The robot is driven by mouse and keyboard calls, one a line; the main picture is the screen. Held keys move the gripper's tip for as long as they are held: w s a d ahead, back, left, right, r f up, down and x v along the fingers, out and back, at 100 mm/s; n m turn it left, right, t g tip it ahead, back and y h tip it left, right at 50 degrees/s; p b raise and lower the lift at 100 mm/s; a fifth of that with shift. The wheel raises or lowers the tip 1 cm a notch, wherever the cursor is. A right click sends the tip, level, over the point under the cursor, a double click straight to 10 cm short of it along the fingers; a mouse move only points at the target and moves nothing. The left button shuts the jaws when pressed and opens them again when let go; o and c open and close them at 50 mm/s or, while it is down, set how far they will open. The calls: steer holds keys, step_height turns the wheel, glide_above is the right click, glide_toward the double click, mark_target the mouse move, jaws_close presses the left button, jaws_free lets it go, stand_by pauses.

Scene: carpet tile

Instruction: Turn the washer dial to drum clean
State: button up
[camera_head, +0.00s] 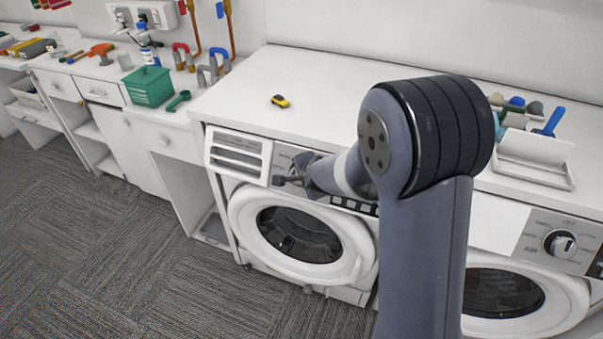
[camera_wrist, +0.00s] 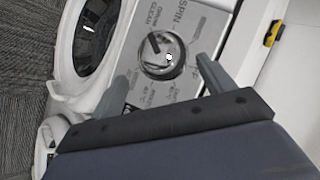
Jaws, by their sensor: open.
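The washer (camera_head: 350,236) is the white front-loader in the middle of the head view, with a round dark-glass door. Its dial (camera_wrist: 161,56) shows in the wrist view as a round dark knob with a bright spot, on a grey label panel. The words "DRUM CLEAN" and "SPIN" read beside the dial, on the side away from my gripper. I cannot tell the pointed setting. My gripper (camera_wrist: 168,80) is open, its two fingers apart on either side of the dial's near edge; contact is unclear. In the head view my gripper (camera_head: 289,179) is at the washer's panel and hides the dial.
A second machine with its own dial (camera_head: 562,245) stands at the right. A white countertop (camera_head: 330,75) runs above both, with a small yellow-black object (camera_head: 281,101) and a white tray (camera_head: 535,160). A green basket (camera_head: 148,87) and tools lie at left. The carpet in front is clear.

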steer(key=p+v, duration=0.1)
steer(key=v, duration=0.4)
steer(key=shift+s, duration=0.1)
steer(key=b+x, duration=0.3)
steer(key=x, duration=0.8)
steer(key=shift+r, duration=0.1)
steer(key=shift+d+r, duration=0.1)
steer(key=shift+r, duration=0.05)
